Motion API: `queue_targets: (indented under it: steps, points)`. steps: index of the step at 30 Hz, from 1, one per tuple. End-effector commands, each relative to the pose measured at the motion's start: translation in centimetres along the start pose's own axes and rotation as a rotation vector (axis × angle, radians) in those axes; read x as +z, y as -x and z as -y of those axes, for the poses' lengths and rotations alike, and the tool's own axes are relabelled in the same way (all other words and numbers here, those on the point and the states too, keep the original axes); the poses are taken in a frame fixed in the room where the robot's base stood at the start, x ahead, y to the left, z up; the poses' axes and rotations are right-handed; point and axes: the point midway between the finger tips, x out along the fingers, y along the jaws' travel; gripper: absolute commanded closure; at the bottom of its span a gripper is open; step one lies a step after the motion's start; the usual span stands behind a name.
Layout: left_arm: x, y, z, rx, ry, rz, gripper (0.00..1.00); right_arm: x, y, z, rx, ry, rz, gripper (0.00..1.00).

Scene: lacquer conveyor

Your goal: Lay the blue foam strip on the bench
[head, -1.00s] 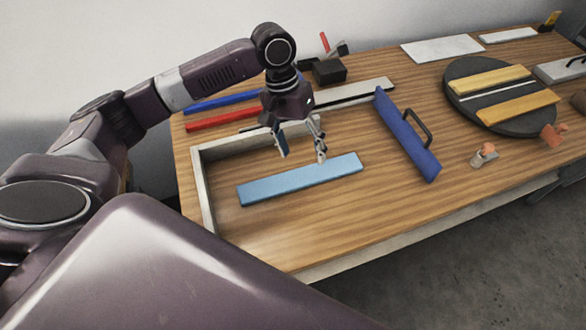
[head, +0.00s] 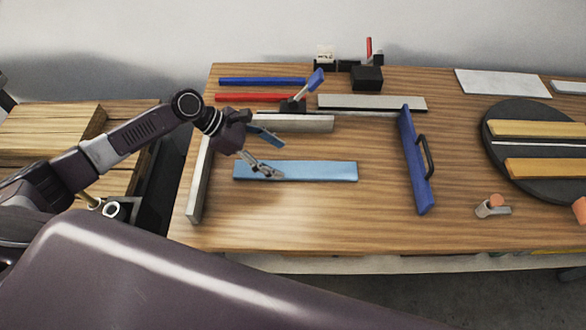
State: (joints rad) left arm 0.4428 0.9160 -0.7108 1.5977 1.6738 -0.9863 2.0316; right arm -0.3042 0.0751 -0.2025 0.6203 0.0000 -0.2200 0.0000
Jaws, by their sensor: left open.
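The light blue foam strip (head: 315,171) lies flat on the wooden bench (head: 330,225), inside a corner of pale rails. My left gripper (head: 272,155) is open, its fingers spread at the strip's left part. One finger overlaps the strip in the picture; whether it touches cannot be told. Nothing shows between the fingers. My right gripper is not in view.
A pale rail (head: 200,180) stands left of the strip, another (head: 290,123) behind it. A dark blue bar with a handle (head: 415,160) stands to the right. A round dark turntable (head: 500,145) holds yellow bars. The bench front is clear.

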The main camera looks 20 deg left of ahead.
Motion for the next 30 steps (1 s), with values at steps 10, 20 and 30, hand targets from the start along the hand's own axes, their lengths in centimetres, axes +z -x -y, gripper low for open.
queue_targets:
  steps: [10, 20, 30]
  points:
    - [-0.1, -4.7, 0.2, -0.003, -0.001, -0.001, 0.38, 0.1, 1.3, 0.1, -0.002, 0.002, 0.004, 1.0]
    - [-0.3, -5.5, 0.2, -0.001, -0.003, -0.002, 0.39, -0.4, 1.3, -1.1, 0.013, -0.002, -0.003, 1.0]
    - [-0.3, -5.4, 0.2, -0.002, -0.003, -0.002, 0.71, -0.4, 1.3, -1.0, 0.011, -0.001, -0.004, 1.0]
